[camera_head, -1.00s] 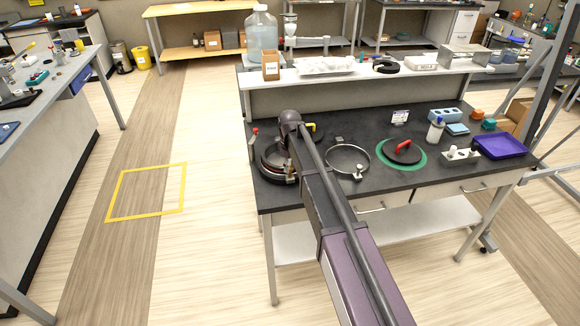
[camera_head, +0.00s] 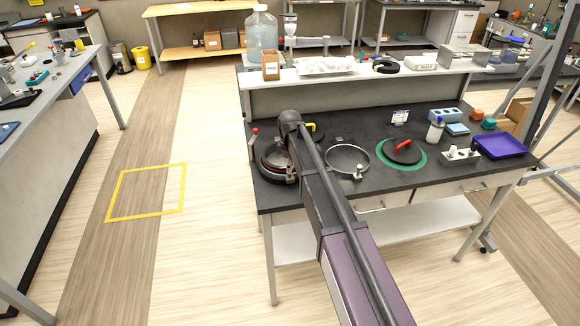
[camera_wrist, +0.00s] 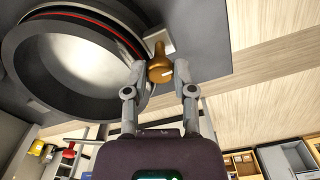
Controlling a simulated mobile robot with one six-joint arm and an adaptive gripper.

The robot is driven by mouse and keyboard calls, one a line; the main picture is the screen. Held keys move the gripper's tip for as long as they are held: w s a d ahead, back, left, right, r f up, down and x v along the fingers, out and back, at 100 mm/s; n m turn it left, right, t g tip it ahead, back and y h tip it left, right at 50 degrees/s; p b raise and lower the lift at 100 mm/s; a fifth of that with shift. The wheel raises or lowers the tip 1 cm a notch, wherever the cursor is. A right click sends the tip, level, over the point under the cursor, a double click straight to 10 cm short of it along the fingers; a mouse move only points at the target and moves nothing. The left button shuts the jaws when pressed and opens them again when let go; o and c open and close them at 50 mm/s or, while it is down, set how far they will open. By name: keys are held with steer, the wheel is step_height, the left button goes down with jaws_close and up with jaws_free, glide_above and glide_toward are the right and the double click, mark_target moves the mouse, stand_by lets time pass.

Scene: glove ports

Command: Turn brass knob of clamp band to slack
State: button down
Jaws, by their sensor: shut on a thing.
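In the wrist view, the brass knob (camera_wrist: 160,70) sits between the two fingertips of my gripper (camera_wrist: 161,75), which is shut on it. The knob has a small white mark and is attached to a pale block at the side of the round port. The clamp band (camera_wrist: 125,38) runs around the dark port rim, with a red line along it. In the head view, the port with its band (camera_head: 275,163) stands at the left front of the dark bench. My arm hides part of it, and the knob and fingers do not show clearly there.
A loose metal ring (camera_head: 348,160) lies right of my arm. A black lid with a red handle (camera_head: 402,150) lies on a green ring further right. A red-tipped lever (camera_head: 254,140) stands left of the port. A raised shelf (camera_head: 340,76) runs behind.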

steer(key=shift+c, duration=2.2)
jaws_free()
steer(key=shift+m, duration=0.5)
